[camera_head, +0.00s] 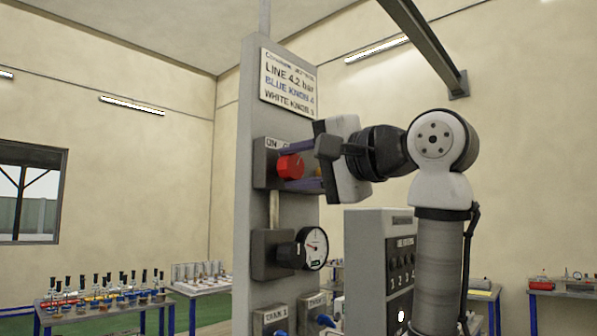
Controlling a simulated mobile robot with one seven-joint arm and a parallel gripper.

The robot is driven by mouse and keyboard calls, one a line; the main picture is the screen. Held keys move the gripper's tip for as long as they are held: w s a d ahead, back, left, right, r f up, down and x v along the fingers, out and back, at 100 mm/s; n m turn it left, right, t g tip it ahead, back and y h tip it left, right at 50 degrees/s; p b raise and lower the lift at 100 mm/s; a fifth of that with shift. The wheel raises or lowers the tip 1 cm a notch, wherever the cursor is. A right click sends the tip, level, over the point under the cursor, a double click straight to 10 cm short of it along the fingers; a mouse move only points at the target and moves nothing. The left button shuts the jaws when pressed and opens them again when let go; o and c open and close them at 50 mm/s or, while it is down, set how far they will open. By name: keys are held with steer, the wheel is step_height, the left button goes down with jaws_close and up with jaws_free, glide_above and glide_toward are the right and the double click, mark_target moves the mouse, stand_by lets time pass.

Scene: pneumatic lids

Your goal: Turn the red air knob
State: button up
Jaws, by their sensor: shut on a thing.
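The red air knob (290,167) sits on a dark box (263,165) on a grey upright panel (250,95). My gripper (295,165) reaches it from the right. One dark purplish finger lies along the knob's upper side and the other along its lower side, so the gripper is shut on the red knob. The far side of the knob and the exact finger contact are hidden.
A round gauge (314,248) is mounted below the knob, with blue knobs (326,321) lower down. A sign (287,84) is above. A grey numbered cabinet (372,225) stands right of the panel. Tables with bottles (100,290) stand at the back left.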

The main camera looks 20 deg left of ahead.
steer(key=shift+m+b, duration=0.45)
steer(key=shift+m, duration=1.15)
steer(key=o, duration=1)
steer(key=shift+d, duration=0.15)
steer(key=b+v, duration=0.4)
steer(key=v, duration=0.9)
steer(key=shift+s+d, duration=0.15)
steer(key=shift+d, duration=0.15)
